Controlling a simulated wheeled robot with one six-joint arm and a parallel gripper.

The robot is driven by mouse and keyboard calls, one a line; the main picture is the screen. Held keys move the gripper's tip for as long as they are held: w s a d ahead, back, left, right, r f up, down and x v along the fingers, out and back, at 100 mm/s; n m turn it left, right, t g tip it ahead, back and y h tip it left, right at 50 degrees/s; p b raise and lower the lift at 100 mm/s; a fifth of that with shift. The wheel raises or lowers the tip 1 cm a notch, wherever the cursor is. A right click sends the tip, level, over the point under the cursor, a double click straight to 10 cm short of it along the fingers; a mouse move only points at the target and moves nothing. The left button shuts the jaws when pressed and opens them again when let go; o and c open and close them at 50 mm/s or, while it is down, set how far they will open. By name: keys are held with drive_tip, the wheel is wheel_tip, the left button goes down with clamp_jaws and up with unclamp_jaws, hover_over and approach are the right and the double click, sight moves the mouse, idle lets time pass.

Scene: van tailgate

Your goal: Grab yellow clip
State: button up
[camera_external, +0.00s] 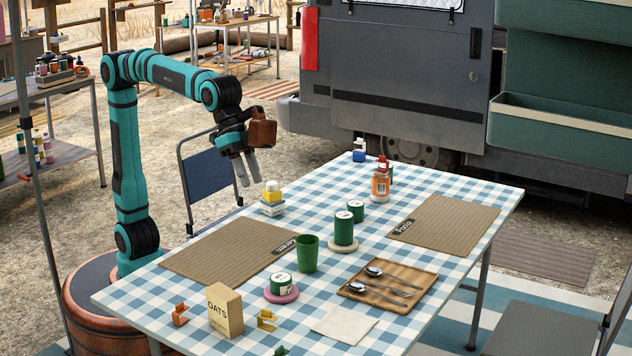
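A small yellow clip (266,320) stands on the blue checked tablecloth near the table's front edge, just right of the oats box (225,310). My gripper (247,168) hangs above the far left side of the table, well behind the clip and high over the cloth. Its two grey fingers point down with a gap between them, and nothing shows between them.
An orange clip (180,314) lies left of the oats box. A green tin (281,286) on a pink disc, a green cup (307,254), a wooden tray (388,285) with cutlery and a white napkin (344,325) are nearby. Two brown mats (228,250) (445,224) lie flat.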

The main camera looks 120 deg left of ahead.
sight(265, 309)
drive_tip(key=w+d+f+g+y, duration=0.1)
drive_tip(key=w+d+f+g, duration=0.5)
drive_tip(key=w+d+f, duration=0.55)
drive_tip(key=f, duration=1.8)
drive_tip(key=shift+w+a, duration=0.1)
drive_tip(key=shift+a, duration=0.1)
clamp_jaws()
